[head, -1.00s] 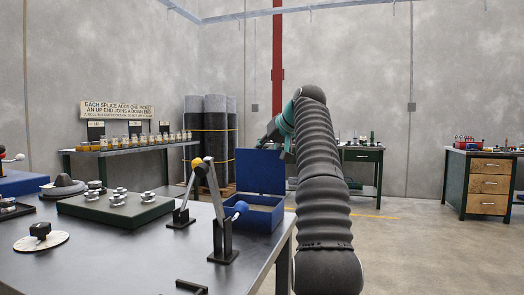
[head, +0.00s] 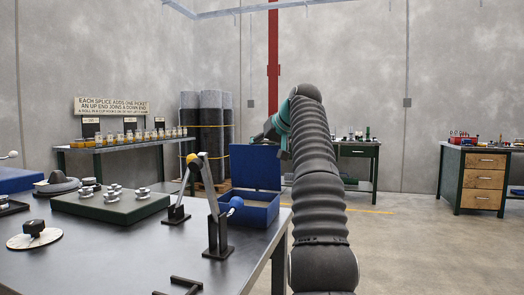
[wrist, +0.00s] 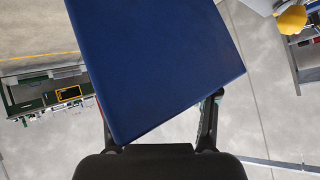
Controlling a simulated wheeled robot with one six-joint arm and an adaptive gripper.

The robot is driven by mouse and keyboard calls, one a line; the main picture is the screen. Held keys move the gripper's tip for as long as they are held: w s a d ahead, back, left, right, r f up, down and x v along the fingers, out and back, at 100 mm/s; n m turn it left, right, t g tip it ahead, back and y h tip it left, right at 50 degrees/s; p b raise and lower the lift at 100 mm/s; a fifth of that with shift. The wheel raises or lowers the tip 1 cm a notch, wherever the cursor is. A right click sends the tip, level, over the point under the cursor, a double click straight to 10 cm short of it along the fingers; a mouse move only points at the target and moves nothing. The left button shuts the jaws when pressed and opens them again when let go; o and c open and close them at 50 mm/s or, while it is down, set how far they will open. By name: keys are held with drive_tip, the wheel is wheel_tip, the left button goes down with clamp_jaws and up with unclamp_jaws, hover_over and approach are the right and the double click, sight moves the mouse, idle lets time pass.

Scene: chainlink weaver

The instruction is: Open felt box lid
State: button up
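The blue felt box (head: 262,211) stands at the far right corner of the dark table. Its blue lid (head: 255,167) is raised, standing roughly upright at the back of the box, and the pale interior shows. My arm reaches past the right of the box, and my gripper is by the lid's top edge, mostly hidden in the head view. In the wrist view the lid (wrist: 160,65) fills the middle, in front of my gripper (wrist: 158,118). The two fingers are spread wide, partly covered by the lid. I cannot tell whether they touch it.
A black lever stand (head: 218,225) with a blue knob is close to the box's left front. A green board (head: 110,203) with metal knobs lies farther left on the table (head: 120,265). Open floor (head: 400,240) is to the right.

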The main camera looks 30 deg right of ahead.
drive_tip(key=shift+s+r, duration=0.1)
drive_tip(key=shift+r, duration=0.05)
drive_tip(key=shift+s+d+r, duration=0.1)
drive_tip(key=shift+s+r, duration=0.3)
drive_tip(key=shift+s, duration=0.05)
drive_tip(key=s+d, duration=0.1)
drive_tip(key=s, duration=1.2)
drive_tip(key=shift+d+r, duration=0.25)
drive_tip(key=shift+r, duration=0.15)
drive_tip(key=shift+s, duration=0.1)
